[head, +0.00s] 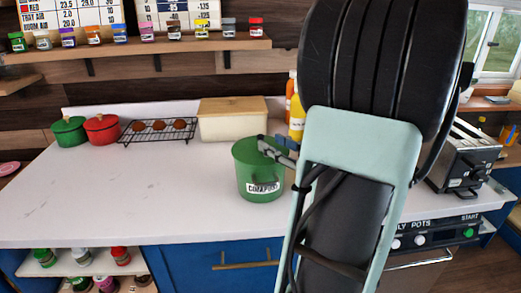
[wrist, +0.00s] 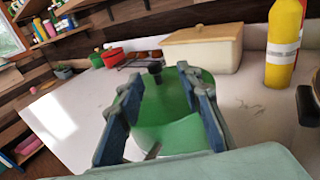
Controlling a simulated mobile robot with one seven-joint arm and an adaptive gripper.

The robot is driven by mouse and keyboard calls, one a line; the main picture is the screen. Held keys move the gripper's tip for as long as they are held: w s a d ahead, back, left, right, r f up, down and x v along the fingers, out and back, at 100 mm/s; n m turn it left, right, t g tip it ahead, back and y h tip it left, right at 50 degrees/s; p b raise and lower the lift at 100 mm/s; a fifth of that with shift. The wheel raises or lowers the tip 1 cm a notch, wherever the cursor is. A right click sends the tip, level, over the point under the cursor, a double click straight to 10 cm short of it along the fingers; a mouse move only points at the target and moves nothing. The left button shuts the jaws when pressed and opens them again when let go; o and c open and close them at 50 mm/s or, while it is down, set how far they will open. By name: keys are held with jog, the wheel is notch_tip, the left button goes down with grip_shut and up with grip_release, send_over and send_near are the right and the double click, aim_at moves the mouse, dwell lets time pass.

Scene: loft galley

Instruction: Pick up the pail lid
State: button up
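The green pail (head: 260,184), with a white compost label and a handle on its front, stands on the white counter. Its green pail lid (head: 246,150) is on top, partly hidden by my gripper (head: 270,145) in the head view. In the wrist view, the lid (wrist: 178,88) lies between and beyond the two fingers of my gripper (wrist: 158,84). A dark knob (wrist: 155,68) stands up from it just past the fingertips. The fingers are apart, with nothing held between them. I cannot tell whether they touch the lid.
A cream bin with a wooden lid (head: 232,122) stands behind the pail. Yellow (head: 297,122) and orange bottles stand right of it. A black rack (head: 157,130), a red pot (head: 101,129) and a green pot (head: 69,131) are at left. The counter's front left is clear.

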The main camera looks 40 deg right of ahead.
jog(key=w, duration=0.5)
jog(key=shift+w+a+f, duration=0.15)
jog(key=shift+a+f, duration=0.1)
jog(key=shift+a, duration=0.15)
grip_shut()
